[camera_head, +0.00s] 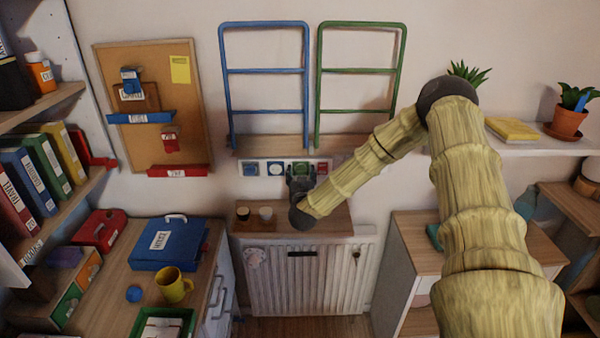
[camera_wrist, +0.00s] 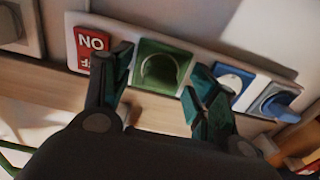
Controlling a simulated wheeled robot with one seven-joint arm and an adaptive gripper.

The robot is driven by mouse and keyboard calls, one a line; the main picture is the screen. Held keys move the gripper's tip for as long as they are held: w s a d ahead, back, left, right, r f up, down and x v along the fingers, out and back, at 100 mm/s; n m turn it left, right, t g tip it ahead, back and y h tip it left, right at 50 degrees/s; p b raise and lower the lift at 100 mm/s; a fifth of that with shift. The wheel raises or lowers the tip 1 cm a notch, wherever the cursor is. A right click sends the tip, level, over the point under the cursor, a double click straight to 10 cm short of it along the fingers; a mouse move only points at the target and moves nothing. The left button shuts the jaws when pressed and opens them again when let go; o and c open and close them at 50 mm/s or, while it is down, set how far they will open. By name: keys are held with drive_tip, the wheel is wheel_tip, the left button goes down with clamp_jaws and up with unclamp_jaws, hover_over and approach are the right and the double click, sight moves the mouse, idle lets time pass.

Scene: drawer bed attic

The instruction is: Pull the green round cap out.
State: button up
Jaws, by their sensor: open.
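The green round cap (camera_wrist: 158,71) sits in a green square plate (camera_wrist: 150,92) on the wall strip, and a ring-like rim shows on its face. In the head view only part of the green plate (camera_head: 302,166) shows behind my gripper (camera_head: 300,180). My gripper is open in the wrist view (camera_wrist: 161,82), with one finger on each side of the green plate. No contact with the cap is clear, and nothing is between the fingers.
A red ON/OFF switch (camera_wrist: 92,48) and a blue-and-white fitting (camera_wrist: 234,80) flank the green plate. A further blue knob (camera_wrist: 280,102) stands beyond. A wooden shelf (camera_head: 335,218) with two cups lies below the strip, above a white radiator (camera_head: 335,275).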

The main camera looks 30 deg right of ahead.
sight(301, 174)
drive_tip(key=shift+a, duration=0.1)
clamp_jaws()
idle(0.3)
drive_tip(key=shift+p+v, duration=0.45)
drive_tip(key=shift+v, duration=1.6)
drive_tip(key=shift+s+a, duration=0.1)
drive_tip(key=shift+s, duration=0.1)
drive_tip(key=shift+s+a, duration=0.25)
drive_tip(key=shift+s, duration=0.2)
drive_tip(key=shift+s+a, duration=0.1)
drive_tip(key=shift+s, duration=0.05)
